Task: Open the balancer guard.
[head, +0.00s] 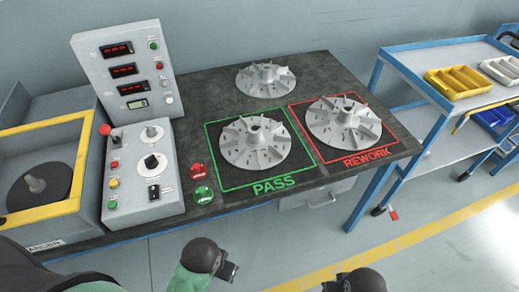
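The balancer (62,100) stands at the left end of the bench. Its guard, a yellow frame (78,170) around a see-through pane, appears to lie over the chamber. A grey spindle (36,184) on a dark round plate shows inside it. The left side of the guard is cut off by the picture edge, and I see no clear handle. My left arm's dark end (228,270) is low in front of the bench, apart from the guard. My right arm's dark end (355,282) is at the bottom edge. I cannot make out fingers on either.
A control box (145,195) with knobs and a red mushroom button adjoins the guard's right side. A display panel (125,70) stands behind it. Grey impellers lie on the PASS square (270,186), the REWORK square (372,160) and behind them. A blue cart (400,60) stands right.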

